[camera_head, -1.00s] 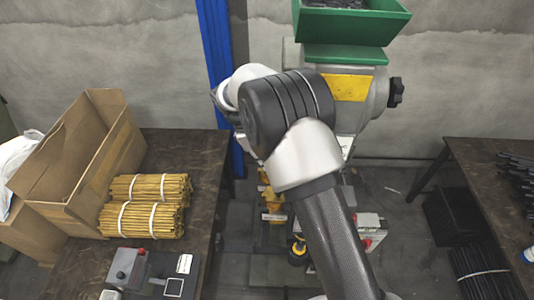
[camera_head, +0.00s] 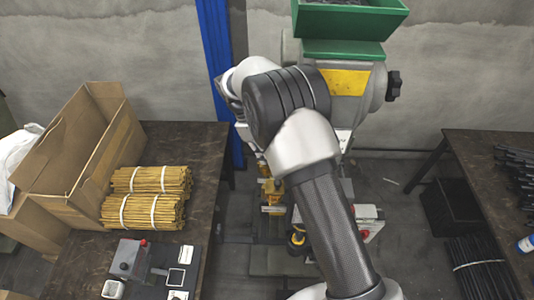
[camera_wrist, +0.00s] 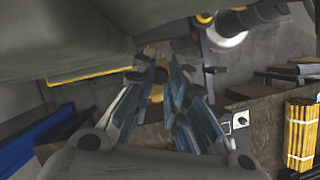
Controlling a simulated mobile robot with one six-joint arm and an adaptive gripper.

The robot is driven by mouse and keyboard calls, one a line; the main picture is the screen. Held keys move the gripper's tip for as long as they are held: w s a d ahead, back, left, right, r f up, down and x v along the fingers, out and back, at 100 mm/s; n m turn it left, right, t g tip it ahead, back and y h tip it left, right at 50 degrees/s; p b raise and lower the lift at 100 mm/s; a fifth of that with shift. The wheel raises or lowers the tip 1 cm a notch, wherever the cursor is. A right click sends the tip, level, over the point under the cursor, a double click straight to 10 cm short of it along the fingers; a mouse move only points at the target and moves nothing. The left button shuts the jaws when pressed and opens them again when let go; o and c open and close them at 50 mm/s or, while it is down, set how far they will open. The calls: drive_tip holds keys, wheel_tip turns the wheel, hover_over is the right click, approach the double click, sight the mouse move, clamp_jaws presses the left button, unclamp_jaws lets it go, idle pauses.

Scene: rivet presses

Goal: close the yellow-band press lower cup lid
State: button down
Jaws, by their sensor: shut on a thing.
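The yellow-band press (camera_head: 376,82) stands at the back, a grey body with a yellow band and a green hopper on top. My arm covers much of its front in the head view. The yellow band edge also shows in the wrist view (camera_wrist: 90,74). My gripper (camera_wrist: 161,72) is under the press body, its two fingers drawn together on a small dark part between the tips. This part is probably the lower cup lid, but it is too dim and hidden to be sure, and its angle cannot be told. The head view hides my gripper behind the arm.
A dark table on the left holds an open carton (camera_head: 82,150), yellow rod bundles (camera_head: 143,211) and a control box (camera_head: 130,259). A right table (camera_head: 488,180) carries black rods. A blue post (camera_head: 216,80) stands behind. Yellow parts (camera_head: 273,193) are low beneath the press.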

drive_tip(key=c, duration=1.6)
unclamp_jaws()
drive_tip(key=shift+o, duration=0.2)
drive_tip(key=v, duration=1.2)
